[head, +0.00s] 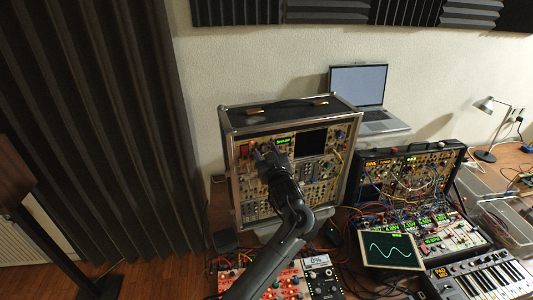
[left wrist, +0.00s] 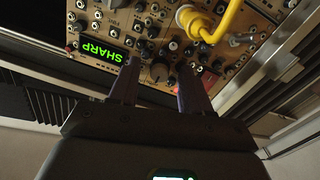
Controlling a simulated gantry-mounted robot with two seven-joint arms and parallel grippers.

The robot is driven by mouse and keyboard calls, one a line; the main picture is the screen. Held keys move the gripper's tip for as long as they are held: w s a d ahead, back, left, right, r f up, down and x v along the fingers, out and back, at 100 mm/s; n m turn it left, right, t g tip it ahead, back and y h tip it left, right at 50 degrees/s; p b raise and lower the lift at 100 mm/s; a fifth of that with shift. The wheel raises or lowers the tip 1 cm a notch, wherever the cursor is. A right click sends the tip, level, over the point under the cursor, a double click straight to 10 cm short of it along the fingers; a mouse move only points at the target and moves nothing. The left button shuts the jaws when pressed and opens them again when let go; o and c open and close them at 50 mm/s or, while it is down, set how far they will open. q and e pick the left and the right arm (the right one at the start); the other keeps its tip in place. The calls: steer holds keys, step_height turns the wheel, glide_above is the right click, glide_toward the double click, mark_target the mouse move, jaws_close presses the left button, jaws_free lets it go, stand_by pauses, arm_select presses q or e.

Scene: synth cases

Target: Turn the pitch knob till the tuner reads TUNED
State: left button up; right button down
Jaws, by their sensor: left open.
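The tuner display (left wrist: 107,53) shows green letters reading SHARP, upside down in the left wrist view. In the head view the tuner (head: 283,141) is a small green readout high on the tall synth case. My left gripper (head: 264,152) is open in front of that case's upper panel. In the left wrist view its two fingers stand apart, with a dark round knob (left wrist: 160,70) in the gap between them, likely the pitch knob. I see no finger touching the knob; the depth is hard to tell. In the head view my gripper hides the knob. My right gripper is not in view.
A yellow cable (left wrist: 228,22) plugs into the panel close to my fingers. A second synth case (head: 415,170) with many patch cables stands to the right. A scope screen (head: 390,250), a keyboard (head: 485,280) and a laptop (head: 358,86) are around it.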

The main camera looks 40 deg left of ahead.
arm_select(q)
jaws_close()
steer(key=shift+f+b, duration=0.15)
steer(key=shift+b, duration=0.15)
steer(key=n+b, duration=0.2)
steer(key=shift+d+f+n, duration=0.1)
steer(key=shift+f+n, duration=0.1)
steer(key=shift+n, duration=0.2)
steer(key=shift+r+n+b, duration=0.1)
steer(key=shift+n+b, duration=0.4)
steer(key=shift+b, duration=0.05)
steer(key=shift+r+n, duration=0.2)
steer(key=shift+n, duration=0.3)
jaws_free()
